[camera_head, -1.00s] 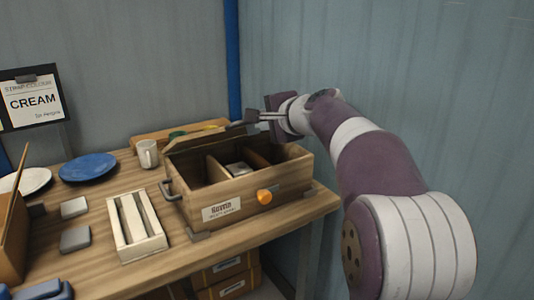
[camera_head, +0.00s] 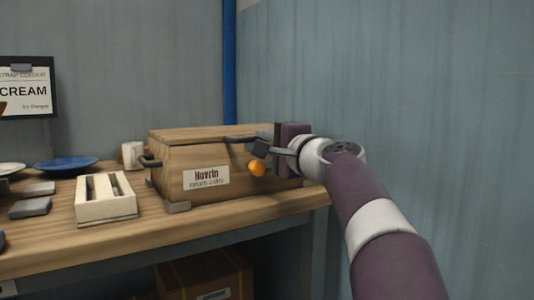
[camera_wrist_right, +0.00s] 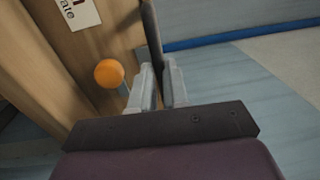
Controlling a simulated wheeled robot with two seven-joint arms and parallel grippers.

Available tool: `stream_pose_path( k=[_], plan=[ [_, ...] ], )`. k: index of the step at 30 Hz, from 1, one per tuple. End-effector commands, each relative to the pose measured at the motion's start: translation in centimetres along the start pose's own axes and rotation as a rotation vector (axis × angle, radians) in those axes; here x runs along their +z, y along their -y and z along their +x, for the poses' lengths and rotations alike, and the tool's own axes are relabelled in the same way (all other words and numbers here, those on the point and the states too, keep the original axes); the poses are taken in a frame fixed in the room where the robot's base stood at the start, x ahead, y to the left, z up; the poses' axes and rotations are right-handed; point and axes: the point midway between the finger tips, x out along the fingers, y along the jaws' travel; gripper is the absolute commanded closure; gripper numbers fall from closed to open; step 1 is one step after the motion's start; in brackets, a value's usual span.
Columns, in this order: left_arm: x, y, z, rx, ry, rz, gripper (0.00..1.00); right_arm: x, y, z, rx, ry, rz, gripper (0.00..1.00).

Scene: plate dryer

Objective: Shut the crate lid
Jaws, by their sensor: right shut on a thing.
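The wooden crate (camera_head: 168,185) stands on the workbench with a white label on its front. Its wooden lid (camera_head: 190,133) lies across the top, looking about level and covering the compartments; I cannot tell whether a thin gap is left at the front edge. My right gripper (camera_head: 265,148) is at the crate's front right and shut on the dark lid handle (camera_head: 240,139). In the right wrist view, the dark handle (camera_wrist_right: 151,35) passes between the fingers (camera_wrist_right: 159,80). An orange knob (camera_head: 257,168) on the front is just beside the gripper. My left gripper is not in view.
A pale slotted wooden box (camera_head: 107,208) stands left of the crate. Behind it are a white mug (camera_head: 132,155) and a blue plate (camera_head: 66,163). Grey blocks (camera_head: 30,207) lie further left. A cardboard box (camera_head: 205,276) is under the bench. A wall is close on the right.

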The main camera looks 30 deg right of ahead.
Motion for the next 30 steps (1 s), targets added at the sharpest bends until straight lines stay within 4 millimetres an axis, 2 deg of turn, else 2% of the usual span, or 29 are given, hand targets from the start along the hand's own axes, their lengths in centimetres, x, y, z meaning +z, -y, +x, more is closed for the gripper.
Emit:
stream_pose_path(
  k=[1,4,17,18,20,30],
  plan=[
    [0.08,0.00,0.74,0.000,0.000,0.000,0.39,0.00,-0.67,-0.02,0.002,0.001,0.000,1.00],
    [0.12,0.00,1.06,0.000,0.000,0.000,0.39,0.00,-0.87,-0.01,0.004,0.002,0.001,1.00],
    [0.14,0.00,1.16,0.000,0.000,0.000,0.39,-0.02,-1.49,0.20,0.018,0.006,0.004,1.00],
    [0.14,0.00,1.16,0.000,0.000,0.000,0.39,-0.03,-1.54,0.22,0.018,0.005,0.004,0.76],
    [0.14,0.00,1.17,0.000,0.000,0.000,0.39,-0.05,-1.54,0.22,0.018,0.005,0.005,0.60],
    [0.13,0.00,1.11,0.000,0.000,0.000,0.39,-0.03,-1.02,0.07,0.008,0.002,0.002,0.60]
  ],
)
